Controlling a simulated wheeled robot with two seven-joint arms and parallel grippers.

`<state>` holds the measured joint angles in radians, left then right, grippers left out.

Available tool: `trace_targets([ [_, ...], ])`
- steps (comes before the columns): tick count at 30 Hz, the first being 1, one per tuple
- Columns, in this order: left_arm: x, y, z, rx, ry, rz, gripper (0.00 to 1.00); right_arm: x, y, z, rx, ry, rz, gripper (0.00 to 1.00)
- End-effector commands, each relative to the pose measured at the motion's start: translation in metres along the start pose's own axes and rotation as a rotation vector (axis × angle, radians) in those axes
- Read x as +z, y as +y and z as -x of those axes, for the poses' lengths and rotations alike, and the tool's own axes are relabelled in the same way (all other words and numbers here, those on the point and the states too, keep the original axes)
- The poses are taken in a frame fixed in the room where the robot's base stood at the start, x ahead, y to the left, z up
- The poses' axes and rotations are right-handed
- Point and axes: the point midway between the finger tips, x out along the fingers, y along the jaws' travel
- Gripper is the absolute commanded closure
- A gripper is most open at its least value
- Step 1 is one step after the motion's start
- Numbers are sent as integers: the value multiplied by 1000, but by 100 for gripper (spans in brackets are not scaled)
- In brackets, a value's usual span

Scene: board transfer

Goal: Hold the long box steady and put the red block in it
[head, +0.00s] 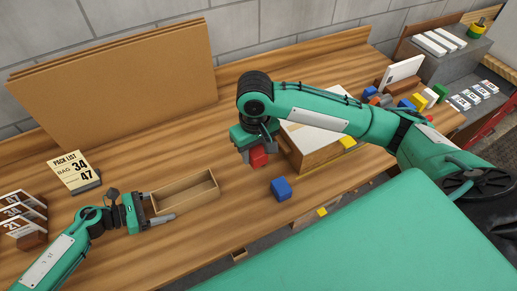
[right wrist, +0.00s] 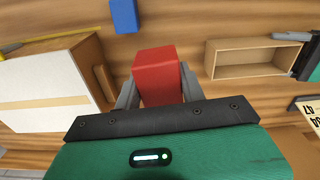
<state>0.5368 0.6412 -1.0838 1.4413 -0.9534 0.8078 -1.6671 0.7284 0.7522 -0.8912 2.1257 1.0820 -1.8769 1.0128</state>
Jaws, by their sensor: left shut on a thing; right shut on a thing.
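The long box (head: 200,203) is an open, empty wooden tray on the table. My left gripper (head: 157,207) is shut on the box's left end, one finger on each side. The red block (head: 258,156) is held in my right gripper (head: 257,150), which is shut on it. The block appears above the table, to the right of and behind the box. In the right wrist view the red block (right wrist: 156,75) sits between the fingers, and the long box (right wrist: 262,78) stands apart from it at the right. The right gripper hides part of the block.
A blue block (head: 281,189) lies right of the box. A larger wooden box with a white top (head: 310,137) stands behind my right arm. A pack list card (head: 73,172) stands at the left, and brown boards (head: 120,85) lean at the back. Small coloured blocks lie far right.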

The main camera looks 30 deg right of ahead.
Motion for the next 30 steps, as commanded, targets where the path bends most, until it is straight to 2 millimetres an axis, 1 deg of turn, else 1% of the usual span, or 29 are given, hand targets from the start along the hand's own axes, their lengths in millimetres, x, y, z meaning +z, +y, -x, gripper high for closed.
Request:
trace_targets([
  [5, -1, 0, 0, -1, 1, 0, 47, -16, -28, -9, -18, -6, 245, 84],
  [15, -1, 0, 0, -1, 1, 0, 47, -47, -95, -30, -29, -4, 872, 84],
  [21, -1, 0, 0, 0, 1, 1, 47, -61, -129, -40, -14, -1, 1211, 84],
  [25, -1, 0, 0, 0, 1, 1, 47, -67, -144, -44, -3, -1, 1368, 84],
  [30, -1, 0, 0, 0, 2, 1, 47, -70, -153, -48, 6, -4, 1477, 84],
])
